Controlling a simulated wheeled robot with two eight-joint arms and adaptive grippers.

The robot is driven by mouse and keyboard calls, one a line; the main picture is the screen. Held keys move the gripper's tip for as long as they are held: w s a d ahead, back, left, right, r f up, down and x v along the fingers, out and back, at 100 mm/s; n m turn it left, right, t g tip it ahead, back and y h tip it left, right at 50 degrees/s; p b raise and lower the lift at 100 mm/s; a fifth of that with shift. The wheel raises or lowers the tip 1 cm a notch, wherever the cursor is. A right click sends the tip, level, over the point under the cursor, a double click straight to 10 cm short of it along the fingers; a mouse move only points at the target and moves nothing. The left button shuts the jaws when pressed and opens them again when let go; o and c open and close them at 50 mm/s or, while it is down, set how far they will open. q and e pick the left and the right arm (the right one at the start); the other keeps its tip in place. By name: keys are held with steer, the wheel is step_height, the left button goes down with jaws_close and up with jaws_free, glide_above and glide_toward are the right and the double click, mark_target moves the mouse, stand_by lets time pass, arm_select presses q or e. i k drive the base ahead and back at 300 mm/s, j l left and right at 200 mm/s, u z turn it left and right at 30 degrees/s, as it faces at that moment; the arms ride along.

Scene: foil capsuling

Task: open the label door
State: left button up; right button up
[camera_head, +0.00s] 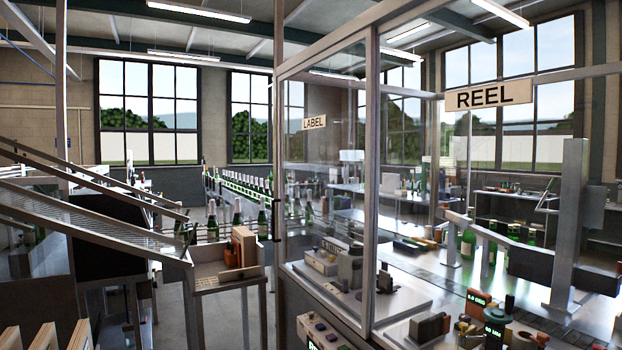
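The label door is a clear glazed panel in a grey metal frame, and it carries a small "LABEL" sign (314,123). It stands on the left side of the glazed machine enclosure (371,190), left of the corner post, and is seen at a slant. It appears to sit in its frame, with no clear gap showing. A dark upright piece (277,205) on the left post may be its handle or hinge; I cannot tell which. Neither of my grippers is in view.
A "REEL" sign (484,95) hangs on the enclosure's right side. A button panel (325,332) sits low in front. A wooden tray (222,275) on a stand and a sloped metal chute (90,215) are left of the door. Green bottles line a conveyor (245,190) behind. Some floor shows between.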

mark_target(368, 34)
steer(key=i+j+u, duration=0.1)
steer(key=u, duration=0.4)
steer(key=i, duration=1.95)
steer(key=i+z, duration=0.25)
steer(key=i, duration=0.2)
steer(key=i+j+z, duration=0.25)
steer(key=i, duration=0.15)
steer(key=i+j+z, duration=0.25)
steer(key=i, duration=0.2)
